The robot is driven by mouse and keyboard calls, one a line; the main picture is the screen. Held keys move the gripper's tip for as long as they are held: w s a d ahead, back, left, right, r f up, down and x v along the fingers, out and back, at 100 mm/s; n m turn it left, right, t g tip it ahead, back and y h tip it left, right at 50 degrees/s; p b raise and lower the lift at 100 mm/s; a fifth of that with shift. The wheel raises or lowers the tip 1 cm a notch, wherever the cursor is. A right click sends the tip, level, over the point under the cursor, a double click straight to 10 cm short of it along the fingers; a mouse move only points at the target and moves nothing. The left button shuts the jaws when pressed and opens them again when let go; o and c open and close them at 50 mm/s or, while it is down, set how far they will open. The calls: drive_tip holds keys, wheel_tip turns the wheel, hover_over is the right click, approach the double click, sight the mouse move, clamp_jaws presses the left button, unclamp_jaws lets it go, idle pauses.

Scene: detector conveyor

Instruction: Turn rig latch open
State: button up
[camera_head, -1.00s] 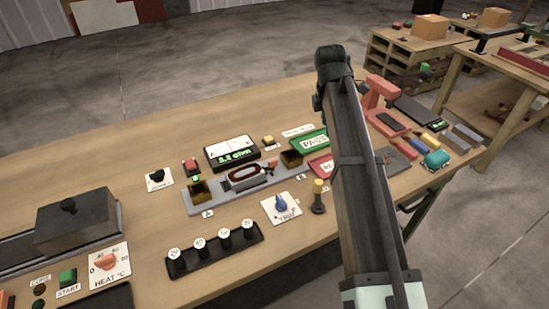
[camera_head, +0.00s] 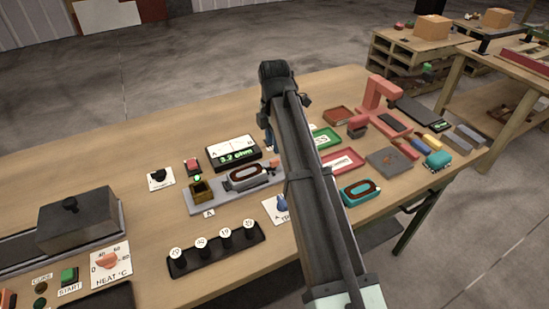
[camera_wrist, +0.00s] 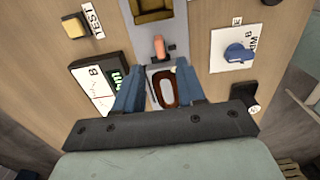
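The rig (camera_head: 232,202) is a grey plate on the bench with a brass block at its left end. An oval coil part with a dark red ring (camera_head: 244,176) sits at its middle, and shows in the wrist view (camera_wrist: 166,90). The latch looks like the small orange lever (camera_wrist: 158,47), just beyond the coil in the wrist view, partly seen in the head view (camera_head: 272,164). My gripper (camera_wrist: 160,66) is open and empty, its blue fingers spread above the coil, the tips short of the latch. My arm hides the rig's right end in the head view.
A meter (camera_head: 234,153) and a yellow TEST button (camera_wrist: 75,26) stand beside the rig. A blue TRIM knob (camera_wrist: 238,54) is on its other side. A rack of several numbered pegs (camera_head: 216,247) lies in front. A teal tray with a coil (camera_head: 360,192) is to the right.

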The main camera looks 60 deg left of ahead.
sight(275, 160)
drive_tip(key=shift+f, duration=3.6)
clamp_jaws()
